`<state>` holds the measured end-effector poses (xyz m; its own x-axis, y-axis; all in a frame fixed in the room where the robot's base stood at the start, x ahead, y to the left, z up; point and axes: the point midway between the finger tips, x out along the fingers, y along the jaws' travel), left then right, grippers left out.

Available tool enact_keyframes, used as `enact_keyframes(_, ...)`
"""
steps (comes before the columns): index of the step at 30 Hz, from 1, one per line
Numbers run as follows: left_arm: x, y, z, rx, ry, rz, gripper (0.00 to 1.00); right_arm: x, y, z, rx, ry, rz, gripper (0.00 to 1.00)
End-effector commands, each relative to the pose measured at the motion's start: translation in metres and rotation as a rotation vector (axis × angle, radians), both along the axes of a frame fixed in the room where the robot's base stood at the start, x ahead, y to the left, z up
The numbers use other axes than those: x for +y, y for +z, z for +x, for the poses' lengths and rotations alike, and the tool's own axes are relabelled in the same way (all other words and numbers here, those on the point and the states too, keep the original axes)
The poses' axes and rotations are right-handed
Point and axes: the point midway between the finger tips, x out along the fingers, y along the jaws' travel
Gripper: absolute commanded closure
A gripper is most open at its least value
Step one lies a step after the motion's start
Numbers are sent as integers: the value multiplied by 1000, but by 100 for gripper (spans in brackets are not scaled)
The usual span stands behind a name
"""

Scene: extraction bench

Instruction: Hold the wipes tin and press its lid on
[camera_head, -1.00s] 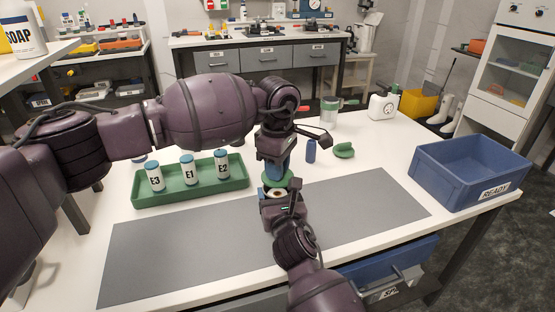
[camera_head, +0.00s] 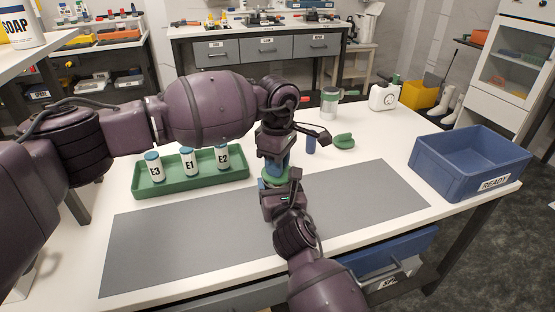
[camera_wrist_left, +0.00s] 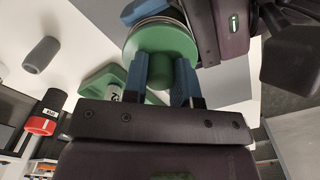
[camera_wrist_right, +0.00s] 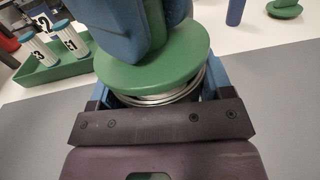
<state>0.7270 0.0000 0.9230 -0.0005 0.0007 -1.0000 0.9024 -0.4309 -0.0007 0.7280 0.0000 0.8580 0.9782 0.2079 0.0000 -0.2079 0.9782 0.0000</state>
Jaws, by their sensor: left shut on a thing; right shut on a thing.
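The green lid (camera_wrist_right: 150,65) lies over the top of the wipes tin (camera_wrist_right: 160,97), whose silvery ribbed upper side shows just below it in the right wrist view. I cannot tell whether the lid is fully seated. My left gripper (camera_wrist_left: 172,72) comes from above, its blue fingers shut on the lid's knob; it also shows in the head view (camera_head: 273,172). My right gripper (camera_head: 281,186) is below it, shut on the tin, with a blue finger at either side. Most of the tin is hidden by the right gripper.
A green tray (camera_head: 192,189) with bottles E3, E1 and E2 stands at the left. A blue bin (camera_head: 440,177) marked READY is at the right. The grey mat (camera_head: 360,200) is bare right of the grippers.

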Motion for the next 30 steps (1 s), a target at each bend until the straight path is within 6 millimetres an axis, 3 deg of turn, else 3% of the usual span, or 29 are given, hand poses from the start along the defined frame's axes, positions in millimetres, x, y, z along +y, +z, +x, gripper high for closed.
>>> enact_keyframes(30, 0, -8, 0, 0, 0, 0, 96, 0, 0, 0, 0, 0, 0, 70)
